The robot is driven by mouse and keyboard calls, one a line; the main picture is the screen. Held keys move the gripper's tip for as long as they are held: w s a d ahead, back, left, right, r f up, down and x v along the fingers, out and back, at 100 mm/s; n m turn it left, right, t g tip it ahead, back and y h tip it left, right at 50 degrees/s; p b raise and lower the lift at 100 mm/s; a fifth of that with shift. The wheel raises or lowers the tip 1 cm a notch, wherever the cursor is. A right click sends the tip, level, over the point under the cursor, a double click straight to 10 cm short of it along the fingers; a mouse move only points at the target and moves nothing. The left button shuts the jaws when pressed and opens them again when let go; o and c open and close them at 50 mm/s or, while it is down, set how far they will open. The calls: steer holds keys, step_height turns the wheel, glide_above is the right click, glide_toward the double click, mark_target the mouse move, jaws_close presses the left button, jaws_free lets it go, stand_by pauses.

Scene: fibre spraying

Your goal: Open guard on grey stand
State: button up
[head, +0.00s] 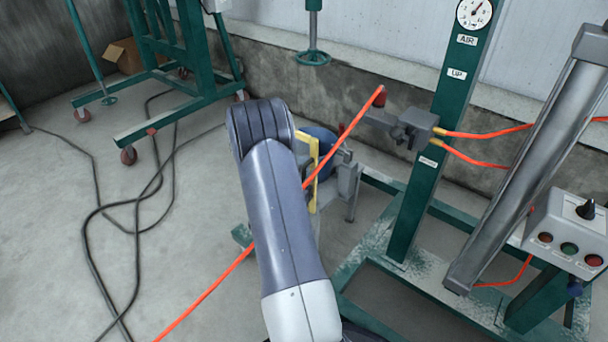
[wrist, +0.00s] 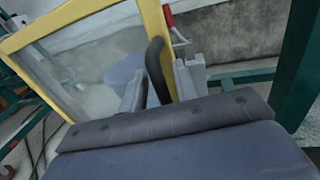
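The guard is a yellow frame with a clear panel. In the wrist view the guard (wrist: 160,45) fills the upper left, tilted, with a black handle (wrist: 155,66) near its right edge. My gripper's (wrist: 160,88) two grey fingers stand on either side of the handle's lower part. I cannot tell whether they press on it. In the head view my arm hides the gripper and much of the guard; a yellow strip of the guard (head: 313,172) shows just right of the arm. The grey stand (head: 349,183) is behind it, partly hidden. Whether the guard is ajar is unclear.
An orange hose (head: 210,289) crosses behind my arm. A green post (head: 428,150) with a gauge, a slanted grey cylinder (head: 535,170) and a button box (head: 570,236) stand to the right. Black cables (head: 137,240) lie on the floor at left, near a wheeled green frame (head: 180,108).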

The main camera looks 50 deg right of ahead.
steer(key=shift+c, duration=0.3)
jaws_close()
steer(key=shift+a, duration=0.1)
